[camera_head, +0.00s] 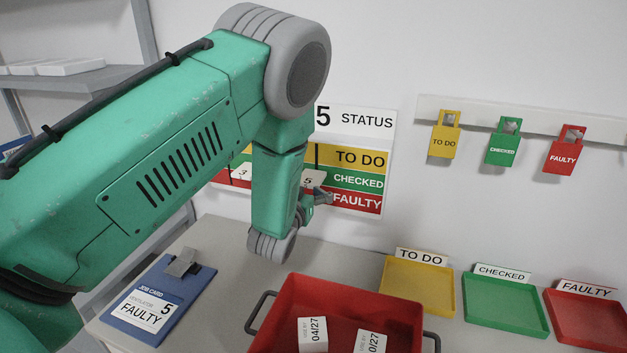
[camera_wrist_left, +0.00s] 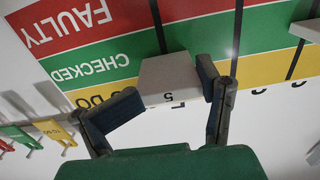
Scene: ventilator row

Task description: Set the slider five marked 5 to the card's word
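The job card (camera_head: 151,306) lies on a blue clipboard at the table's left and reads FAULTY, ventilator 5. The status board (camera_head: 356,182) on the wall has yellow TO DO, green CHECKED and red FAULTY bands. Slider five (camera_head: 312,179), a pale block marked 5, also shows in the left wrist view (camera_wrist_left: 170,78), where the board appears inverted. There it covers parts of the green and yellow bands. My left gripper (camera_wrist_left: 174,82) has a finger at either side of slider five; whether both press on it is unclear. My right gripper is out of view.
A red handled tray (camera_head: 291,301) with white labelled boxes stands in front. Yellow (camera_head: 420,287), green (camera_head: 507,302) and red (camera_head: 590,316) trays lie to the right. Coloured tags hang on a wall rail (camera_head: 480,110). My left arm covers part of the board.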

